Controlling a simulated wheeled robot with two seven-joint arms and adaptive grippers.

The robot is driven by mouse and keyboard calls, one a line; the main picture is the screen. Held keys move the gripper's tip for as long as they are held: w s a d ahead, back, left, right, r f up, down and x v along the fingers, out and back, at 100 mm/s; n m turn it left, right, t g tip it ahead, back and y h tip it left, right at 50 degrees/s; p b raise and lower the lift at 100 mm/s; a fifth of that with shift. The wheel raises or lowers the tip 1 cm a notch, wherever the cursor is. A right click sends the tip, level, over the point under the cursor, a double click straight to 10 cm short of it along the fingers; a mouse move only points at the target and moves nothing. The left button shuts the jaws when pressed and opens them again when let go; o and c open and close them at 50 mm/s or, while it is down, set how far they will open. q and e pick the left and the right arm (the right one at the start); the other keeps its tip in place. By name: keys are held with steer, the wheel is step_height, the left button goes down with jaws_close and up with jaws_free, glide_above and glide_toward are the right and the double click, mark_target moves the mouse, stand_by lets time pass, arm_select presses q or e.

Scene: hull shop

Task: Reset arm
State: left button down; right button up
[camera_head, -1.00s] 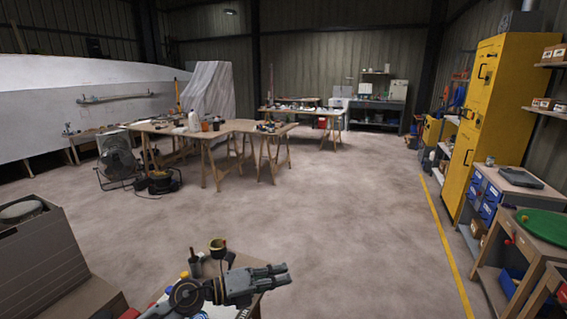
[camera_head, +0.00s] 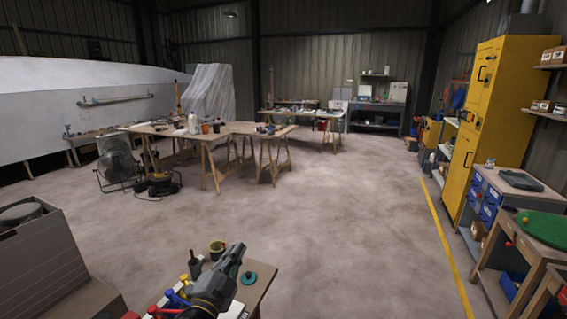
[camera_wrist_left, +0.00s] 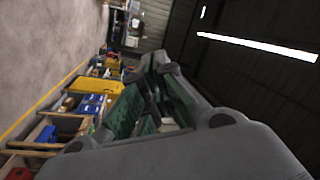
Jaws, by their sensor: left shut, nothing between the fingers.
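My left gripper (camera_head: 234,256) shows at the bottom of the head view, above a small bench (camera_head: 262,276). It points up and away, and its fingers are together with nothing held. In the left wrist view the gripper (camera_wrist_left: 150,75) fills the middle, with the floor on the left and the dark roof on the right. My right gripper is in neither view.
The bench below holds a yellowish cup (camera_head: 217,247), a teal round piece (camera_head: 249,278) and red and blue items. A grey box (camera_head: 45,262) stands at left. Trestle tables (camera_head: 215,135) stand farther back; a yellow cabinet (camera_head: 488,120) stands right. The middle floor is clear.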

arm_select(q)
steer(key=s+a+f+n+g+y, duration=0.3)
steer(key=s+a+f+n, duration=0.15)
steer(key=f, duration=0.25)
steer(key=s+a+f+n+g+y, duration=0.3)
steer(key=a+f+n+g+y, duration=0.15)
steer(key=f, duration=0.25)
steer(key=s+f+n+g+h, duration=0.1)
steer(key=s+f+n+g, duration=0.1)
steer(key=s+f+g, duration=0.5)
steer(key=s+f+n+g+h, duration=0.15)
steer(key=s+f, duration=0.25)
steer(key=s, duration=0.7)
step_height(320, 180, down, 33)
steer(key=s+a+g, duration=0.1)
steer(key=s+a, duration=0.1)
steer(key=s+a+f, duration=0.3)
steer(key=s+f, duration=0.6)
steer(key=s, duration=0.1)
steer(key=s+a+f+g, duration=0.1)
steer(key=s+a+f, duration=0.2)
steer(key=s+f, duration=0.7)
steer(key=shift+s+a+m+y, duration=0.2)
steer(key=shift+s+m+y, duration=0.15)
steer(key=shift+s, duration=0.3)
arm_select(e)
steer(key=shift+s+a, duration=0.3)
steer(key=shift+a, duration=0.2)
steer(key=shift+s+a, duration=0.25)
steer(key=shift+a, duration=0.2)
